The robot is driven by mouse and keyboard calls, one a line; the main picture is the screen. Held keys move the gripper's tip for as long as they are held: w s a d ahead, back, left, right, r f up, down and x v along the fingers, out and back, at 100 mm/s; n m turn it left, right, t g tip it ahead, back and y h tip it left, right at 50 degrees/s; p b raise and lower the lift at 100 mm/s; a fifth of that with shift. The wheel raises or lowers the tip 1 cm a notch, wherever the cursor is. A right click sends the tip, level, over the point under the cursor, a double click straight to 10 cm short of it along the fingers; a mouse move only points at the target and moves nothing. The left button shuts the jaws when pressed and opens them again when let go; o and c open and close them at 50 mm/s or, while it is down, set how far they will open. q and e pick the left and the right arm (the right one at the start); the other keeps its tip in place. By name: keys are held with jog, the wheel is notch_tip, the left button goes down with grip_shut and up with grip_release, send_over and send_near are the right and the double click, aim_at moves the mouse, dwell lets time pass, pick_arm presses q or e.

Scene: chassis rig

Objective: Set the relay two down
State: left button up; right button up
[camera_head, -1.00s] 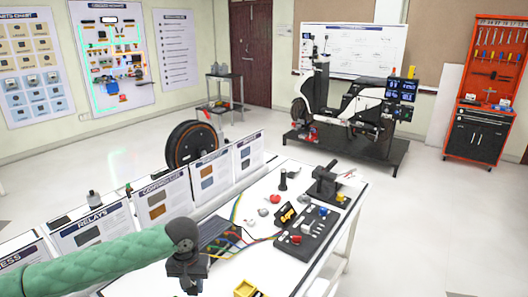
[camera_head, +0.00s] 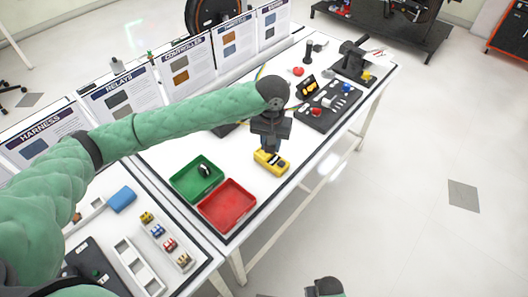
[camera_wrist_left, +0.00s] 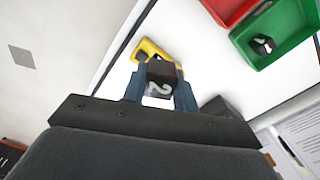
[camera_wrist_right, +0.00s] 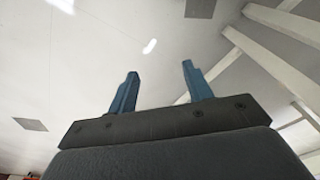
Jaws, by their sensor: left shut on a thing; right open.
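Relay two (camera_wrist_left: 163,72), a small dark block with a pale face marked 2, is held between the fingers of my left gripper (camera_wrist_left: 160,80). In the head view my left gripper (camera_head: 270,146) points down just behind the yellow meter (camera_head: 271,162), and the relay is mostly hidden there. A green tray (camera_head: 182,182) holds one small black-and-white block (camera_head: 205,170). A red tray (camera_head: 228,208) beside it is empty. My right gripper (camera_wrist_right: 160,72) is open and empty, over the floor; a dark part of it shows at the bottom of the head view (camera_head: 325,288).
Display boards, including one titled RELAYS (camera_head: 120,90), line the table's back edge. A dark board with parts (camera_head: 328,106) and a clamp-like tool (camera_head: 355,60) stand at the far right. Several small coloured parts (camera_head: 165,240) and a blue block (camera_head: 122,199) lie front left.

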pick_arm(q)
jog(key=w+d+r+m, duration=0.1)
jog(key=d+m, duration=0.1)
jog(key=d, duration=0.8)
jog(key=m+p, duration=0.3)
jog(key=p, duration=0.2)
send_near(272, 160)
jog(key=w+a, duration=0.1)
jog(key=w+a+f, duration=0.1)
jog(key=a, duration=0.1)
jog(key=shift+w+f, duration=0.25)
jog(key=shift+w, duration=0.15)
jog(key=shift+f+p, duration=0.85)
jog(key=shift+f, duration=1.3)
pick_arm(e)
jog(key=s+d+f, duration=0.2)
jog(key=s+f, duration=0.1)
jog(key=f, duration=0.5)
jog(key=s+d+f+t, duration=0.1)
jog(key=s+d+f, duration=0.2)
jog(key=f, duration=0.5)
jog(key=shift+s+d+f, duration=0.15)
jog(key=shift+s+f, duration=0.05)
jog(key=shift+f, duration=0.2)
pick_arm(q)
jog(key=shift+s+f, duration=0.15)
jog(key=shift+f, duration=0.2)
pick_arm(e)
jog(key=shift+s+d, duration=0.1)
jog(key=shift+s, duration=0.05)
